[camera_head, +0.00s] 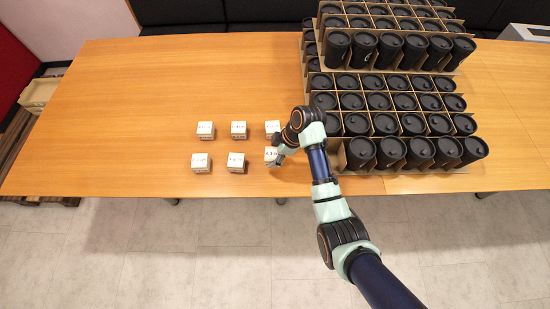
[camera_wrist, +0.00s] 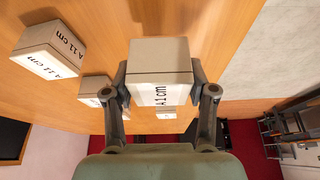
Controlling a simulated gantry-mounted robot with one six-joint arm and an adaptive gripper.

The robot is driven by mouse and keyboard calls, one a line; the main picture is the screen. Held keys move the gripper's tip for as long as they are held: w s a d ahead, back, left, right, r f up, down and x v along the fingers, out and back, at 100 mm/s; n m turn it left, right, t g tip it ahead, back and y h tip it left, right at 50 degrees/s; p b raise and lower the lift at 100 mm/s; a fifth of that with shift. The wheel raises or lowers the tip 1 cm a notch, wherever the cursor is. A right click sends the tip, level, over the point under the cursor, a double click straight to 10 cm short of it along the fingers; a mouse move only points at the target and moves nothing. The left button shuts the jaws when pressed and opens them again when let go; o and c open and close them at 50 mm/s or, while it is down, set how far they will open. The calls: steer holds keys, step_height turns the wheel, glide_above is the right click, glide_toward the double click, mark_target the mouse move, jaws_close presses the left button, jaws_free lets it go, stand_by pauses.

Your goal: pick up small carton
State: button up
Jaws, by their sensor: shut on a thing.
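A small white-topped carton (camera_wrist: 160,58) with a printed label sits between the two fingers of my gripper (camera_wrist: 160,80) in the wrist view, one finger pressed to each side. My gripper is shut on it. In the head view this carton (camera_head: 271,155) is at the right end of the front row, with my gripper (camera_head: 280,157) at its right side, partly hidden by my arm. I cannot tell whether it touches the table. Similar cartons stand beside it, such as the front-row middle one (camera_head: 236,162) and the front-row left one (camera_head: 201,163).
A back row of cartons includes a left one (camera_head: 205,130), a middle one (camera_head: 239,130) and a right one (camera_head: 272,128) close to my wrist. Stacked cardboard dividers with black cups (camera_head: 405,125) stand to the right. The wooden table (camera_head: 130,110) is clear at left.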

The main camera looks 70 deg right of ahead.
mark_target(275, 154)
step_height(275, 154, up, 16)
steer(key=p, duration=0.4)
steer(key=shift+f+p, duration=0.15)
steer(key=shift+p, duration=0.25)
